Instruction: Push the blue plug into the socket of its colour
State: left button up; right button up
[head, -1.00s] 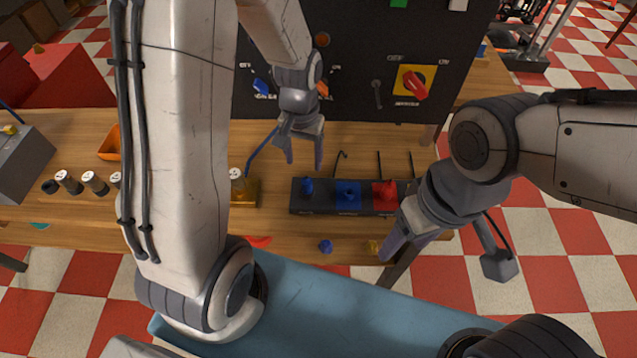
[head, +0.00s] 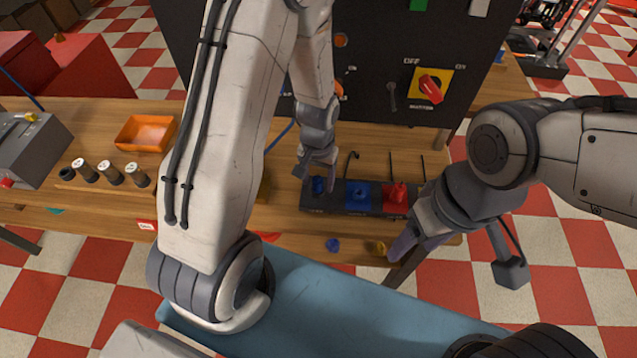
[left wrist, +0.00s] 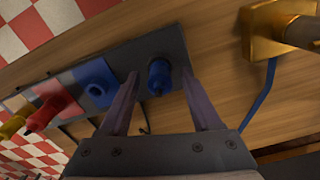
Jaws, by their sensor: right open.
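The blue plug (head: 318,185) stands upright at the left end of a dark socket strip (head: 340,209). It also shows in the left wrist view (left wrist: 160,78). The blue socket (head: 358,194), a ring on a blue square (left wrist: 98,88), is beside it, with no plug in it in the left wrist view. My left gripper (head: 317,172) is open, with its fingers on either side of the blue plug; contact cannot be told. My right gripper (head: 408,246) is open at the strip's right front, near the table edge.
A red plug (head: 397,194) stands on the strip's red square. A brass block (left wrist: 262,28) is beside the strip. A switch panel (head: 390,60) rises behind.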

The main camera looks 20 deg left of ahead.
aim_at(322, 181)
pick_arm(q)
grip_shut()
jog(key=shift+r, duration=0.15)
jog(key=shift+r, duration=0.5)
jog(key=r, duration=0.1)
jog(key=d+r, duration=0.1)
jog(key=r, duration=0.1)
jog(key=shift+r+b, duration=0.25)
jog(key=shift+b, duration=0.1)
jog(key=s+d+r+b, duration=0.1)
jog(key=s+d+r, duration=0.2)
jog(key=d+r, duration=0.3)
jog(key=d, duration=0.4)
jog(key=shift+d+r, duration=0.15)
